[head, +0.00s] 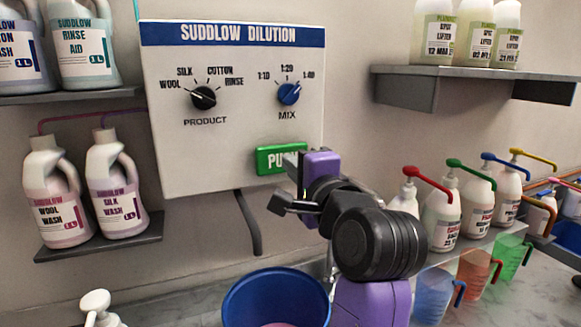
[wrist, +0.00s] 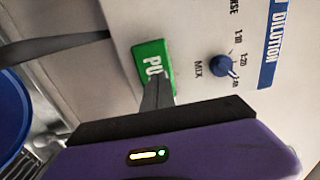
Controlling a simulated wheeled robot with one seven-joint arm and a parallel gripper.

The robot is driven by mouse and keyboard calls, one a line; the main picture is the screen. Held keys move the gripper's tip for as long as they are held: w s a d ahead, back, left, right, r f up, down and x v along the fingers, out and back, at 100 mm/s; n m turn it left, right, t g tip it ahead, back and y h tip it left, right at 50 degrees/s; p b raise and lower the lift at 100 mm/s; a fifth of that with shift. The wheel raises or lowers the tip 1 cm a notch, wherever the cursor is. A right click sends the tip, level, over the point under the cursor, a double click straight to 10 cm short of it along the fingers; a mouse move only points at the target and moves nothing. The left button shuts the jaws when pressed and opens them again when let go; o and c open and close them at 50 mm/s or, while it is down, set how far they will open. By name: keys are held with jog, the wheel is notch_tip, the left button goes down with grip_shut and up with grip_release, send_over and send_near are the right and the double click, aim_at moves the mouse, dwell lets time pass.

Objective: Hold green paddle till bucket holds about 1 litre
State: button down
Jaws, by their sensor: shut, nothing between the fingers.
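The green paddle (head: 270,159), marked PUSH, sits at the lower right of the white Suddlow Dilution panel (head: 235,130). It also shows in the wrist view (wrist: 148,60), partly hidden by a finger. My gripper (head: 297,166) is shut and empty, its fingertips over the paddle's right part. In the wrist view the fingertip (wrist: 157,88) overlaps the paddle's lettering; I cannot tell whether it presses it. The blue bucket (head: 240,297) stands below the panel, cut off by the frame's bottom, with some pink liquid (head: 280,325) showing inside. Its level is not readable.
A dark hose (head: 250,225) hangs from the panel above the bucket; no stream is clear. The panel has a black product knob (head: 203,97) and a blue mix knob (head: 289,93). Pump bottles (head: 444,215) and coloured jugs (head: 473,274) stand to the right. Bottles (head: 118,190) line left shelves.

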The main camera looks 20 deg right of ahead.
jog(key=s+b, duration=0.5)
jog(key=s, duration=0.5)
jog(key=shift+s+r, duration=0.15)
jog(key=shift+s, duration=0.15)
